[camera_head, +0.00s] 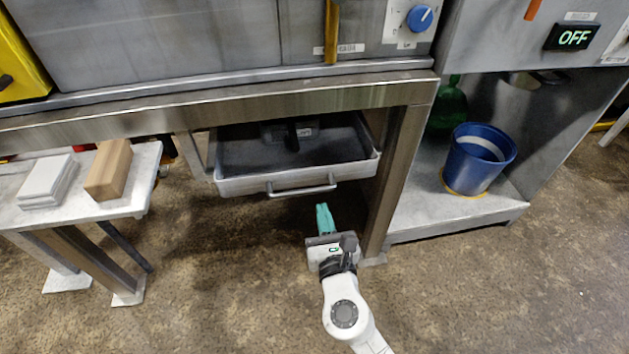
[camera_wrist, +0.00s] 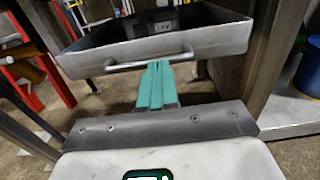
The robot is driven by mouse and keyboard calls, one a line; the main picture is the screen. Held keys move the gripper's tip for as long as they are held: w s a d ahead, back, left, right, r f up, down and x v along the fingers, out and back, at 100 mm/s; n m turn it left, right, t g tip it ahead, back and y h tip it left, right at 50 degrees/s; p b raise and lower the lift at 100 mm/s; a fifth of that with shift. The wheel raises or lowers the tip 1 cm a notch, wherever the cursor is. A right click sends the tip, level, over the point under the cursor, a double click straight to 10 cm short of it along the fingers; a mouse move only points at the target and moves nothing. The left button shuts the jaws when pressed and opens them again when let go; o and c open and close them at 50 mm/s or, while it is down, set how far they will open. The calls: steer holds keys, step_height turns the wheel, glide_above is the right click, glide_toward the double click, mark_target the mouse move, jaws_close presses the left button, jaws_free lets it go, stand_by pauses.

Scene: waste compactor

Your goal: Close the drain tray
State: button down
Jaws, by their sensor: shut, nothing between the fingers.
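The drain tray (camera_head: 232,186) is a grey metal drawer under the machine's bench. It is pulled out, and its open inside shows, with a dark object in it. A bar handle (camera_head: 301,187) runs along its front. The tray (camera_wrist: 220,42) and its handle (camera_wrist: 150,62) also show in the wrist view. My gripper (camera_head: 324,212) has teal fingers and is shut and empty. It is in front of the tray, just below the handle in the head view. In the wrist view the fingertips (camera_wrist: 158,68) overlap the handle's middle; I cannot tell whether they touch it.
A metal post (camera_head: 395,180) stands just right of the tray. A side table (camera_head: 125,205) at left bears a wooden block (camera_head: 108,169) and white slabs (camera_head: 46,181). A blue bucket (camera_head: 475,162) stands on the right shelf. The floor in front is clear.

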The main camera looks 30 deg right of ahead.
mark_target(312, 170)
steer(key=x, duration=1)
steer(key=shift+w+b, duration=0.15)
steer(key=shift+b, duration=0.25)
steer(key=shift+w+d, duration=0.1)
steer(key=b+x, duration=0.1)
steer(key=x, duration=0.3)
steer(key=shift+w+f, duration=0.1)
steer(key=shift+w, duration=0.05)
steer(key=shift+w+d+r, duration=0.1)
steer(key=shift+w+r, duration=0.05)
steer(key=shift+r, duration=0.1)
steer(key=shift+f, duration=0.1)
